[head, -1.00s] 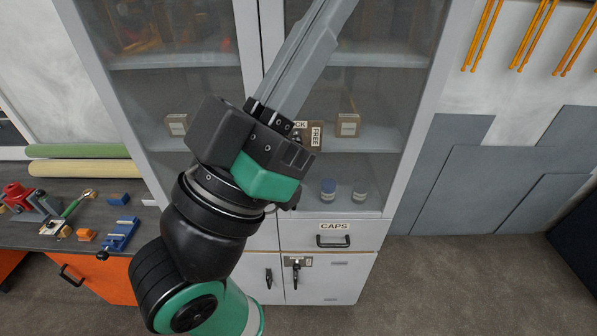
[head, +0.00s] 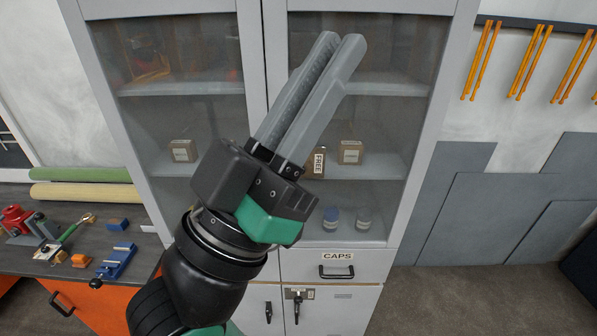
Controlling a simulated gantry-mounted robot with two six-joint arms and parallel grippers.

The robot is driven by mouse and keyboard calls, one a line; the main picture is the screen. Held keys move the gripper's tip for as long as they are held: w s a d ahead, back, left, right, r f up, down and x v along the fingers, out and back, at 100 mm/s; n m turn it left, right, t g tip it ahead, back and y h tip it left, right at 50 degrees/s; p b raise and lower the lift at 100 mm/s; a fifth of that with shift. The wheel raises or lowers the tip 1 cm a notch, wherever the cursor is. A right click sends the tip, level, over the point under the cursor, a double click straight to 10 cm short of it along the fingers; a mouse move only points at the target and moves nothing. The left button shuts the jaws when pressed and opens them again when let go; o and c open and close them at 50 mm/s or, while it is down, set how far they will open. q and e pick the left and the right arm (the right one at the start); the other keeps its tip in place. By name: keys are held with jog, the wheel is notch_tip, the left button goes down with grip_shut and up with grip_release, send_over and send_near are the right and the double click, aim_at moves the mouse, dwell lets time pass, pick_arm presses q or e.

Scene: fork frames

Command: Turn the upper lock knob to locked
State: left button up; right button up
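The upper lock plate (head: 319,163) is on the glass-door cabinet, right of the centre seam. My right gripper is not in view.
Below are the CAPS drawer (head: 337,265) and a lower lock handle (head: 297,305) on the lower doors. A workbench (head: 75,248) with tools and rolls is at left. Grey panels (head: 500,215) lean on the wall at right. Small boxes and jars stand behind the glass.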

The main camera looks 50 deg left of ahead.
pick_arm(q)
jog(key=shift+o, duration=1.1)
jog(key=shift+m+y, duration=0.3)
jog(key=shift+m, duration=0.3)
jog(key=o, duration=0.5)
jog(key=w+a+m+y, duration=0.1)
jog(key=y, duration=0.1)
jog(key=w+a+f+m+y, duration=0.1)
jog(key=a+m+y, duration=0.1)
jog(key=shift+w+m+g+y, duration=0.3)
jog(key=shift+w, duration=0.05)
jog(key=shift+o, duration=1.3)
jog(key=w+a+f+m+g+y+p, duration=0.3)
jog(key=w+a+f+m+g+y, duration=0.1)
jog(key=w+a+f+m+y, duration=0.1)
jog(key=w+f+m, duration=0.1)
jog(key=w+f, duration=0.1)
jog(key=w, duration=0.1)
jog(key=shift+a, duration=0.2)
jog(key=w+a+f+m+g+y+p, duration=0.1)
jog(key=a+f+m+g+p, duration=0.35)
jog(key=f, duration=0.75)
jog(key=a+f+m+g+y+p, duration=0.1)
jog(key=a+f+m+g+p, duration=0.4)
jog(key=f, duration=0.7)
jog(key=w+a+t+b, duration=0.1)
jog(key=w+a+b, duration=0.2)
jog(key=w+a, duration=0.5)
jog(key=shift+w, duration=0.95)
